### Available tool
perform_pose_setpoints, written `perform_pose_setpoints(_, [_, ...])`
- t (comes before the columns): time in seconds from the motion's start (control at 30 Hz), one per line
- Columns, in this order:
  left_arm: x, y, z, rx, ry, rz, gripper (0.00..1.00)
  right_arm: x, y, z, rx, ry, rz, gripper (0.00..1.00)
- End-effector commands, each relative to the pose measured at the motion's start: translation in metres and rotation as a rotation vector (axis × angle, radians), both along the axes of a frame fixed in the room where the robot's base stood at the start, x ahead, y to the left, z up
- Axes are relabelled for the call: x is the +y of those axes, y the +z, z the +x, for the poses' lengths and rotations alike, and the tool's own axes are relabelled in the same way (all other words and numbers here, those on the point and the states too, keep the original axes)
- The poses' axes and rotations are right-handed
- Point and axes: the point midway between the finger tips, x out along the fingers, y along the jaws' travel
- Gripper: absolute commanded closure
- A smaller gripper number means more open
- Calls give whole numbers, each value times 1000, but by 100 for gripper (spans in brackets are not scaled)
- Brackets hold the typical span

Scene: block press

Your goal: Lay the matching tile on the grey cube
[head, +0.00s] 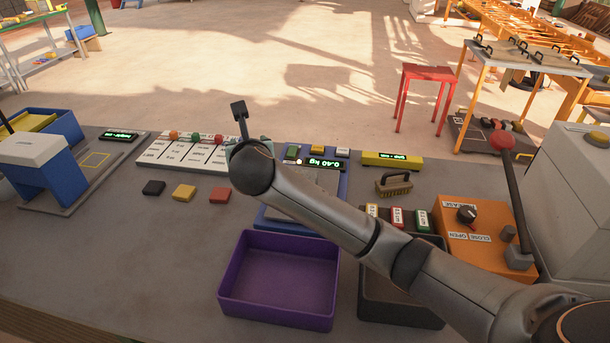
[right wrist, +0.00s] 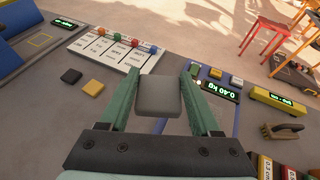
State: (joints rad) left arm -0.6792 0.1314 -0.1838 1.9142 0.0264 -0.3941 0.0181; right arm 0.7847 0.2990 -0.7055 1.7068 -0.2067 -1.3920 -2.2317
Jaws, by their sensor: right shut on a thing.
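My right gripper (right wrist: 158,100) is shut on a grey cube (right wrist: 158,92), which sits between its green fingers in the right wrist view. In the head view the right arm reaches over the table, and its wrist hides the cube. Three small tiles lie in a row left of the gripper: a black tile (head: 153,187), a yellow tile (head: 184,192) and an orange-red tile (head: 220,195). The black tile (right wrist: 71,76) and yellow tile (right wrist: 93,87) also show in the right wrist view. My left gripper is not in view.
A white chart (head: 180,155) with coloured balls lies behind the tiles. A blue scale (head: 345,185) reading 0.40 kg is partly under the arm. A purple tray (head: 275,310) stands in front. A blue press (head: 50,180) is at left, an orange control box (head: 480,225) at right.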

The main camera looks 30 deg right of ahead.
Motion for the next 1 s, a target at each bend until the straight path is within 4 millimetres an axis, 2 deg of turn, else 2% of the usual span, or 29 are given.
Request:
perform_pose_setpoints(0.07, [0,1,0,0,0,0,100,-1,4,4,3,-2,0,90])
perform_pose_setpoints(0.17, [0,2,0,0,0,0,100,-14,-1,5,4,-5,-1,90])
perform_pose_setpoints(0.47, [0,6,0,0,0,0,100,-87,-35,9,6,-6,-1,90])
perform_pose_setpoints(0.6, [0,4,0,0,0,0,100,-110,-62,11,7,-4,0,90])
perform_pose_setpoints(0.73, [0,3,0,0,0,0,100,-124,-78,12,4,-3,1,90])
perform_pose_setpoints(0.9, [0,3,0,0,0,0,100,-131,-87,13,2,-1,1,90])
perform_pose_setpoints(1.0, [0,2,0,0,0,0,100,-139,-100,13,5,-3,1,90])
